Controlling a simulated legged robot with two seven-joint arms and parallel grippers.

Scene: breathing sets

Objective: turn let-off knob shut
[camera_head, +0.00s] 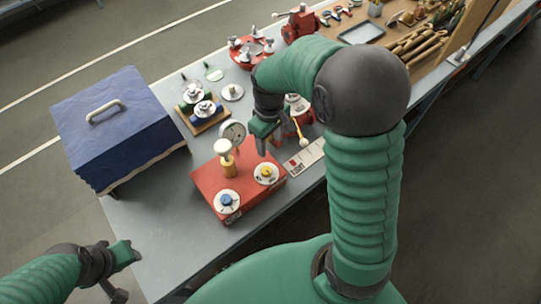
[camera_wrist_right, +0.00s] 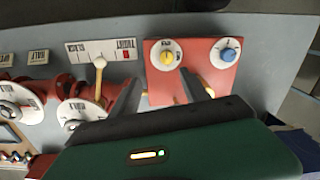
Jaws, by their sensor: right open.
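A red box (camera_head: 240,180) stands on the bench. Its top carries a blue knob (camera_head: 227,201) and a yellow knob (camera_head: 266,172), each on a white dial; I cannot read which is the let-off knob. A brass fitting (camera_head: 229,167) and a round gauge (camera_head: 233,132) rise from its back part. The right wrist view shows the yellow knob (camera_wrist_right: 167,57) and the blue knob (camera_wrist_right: 229,54). My right gripper (camera_head: 262,145) is open and empty, above and behind the box, apart from both knobs. My left gripper (camera_head: 128,252) is low left, away from the box; its jaws are unclear.
A white plate with a lever (camera_head: 303,157) lies right of the box. A blue covered case (camera_head: 115,120) stands left. Bare bench (camera_head: 165,240) lies at front left.

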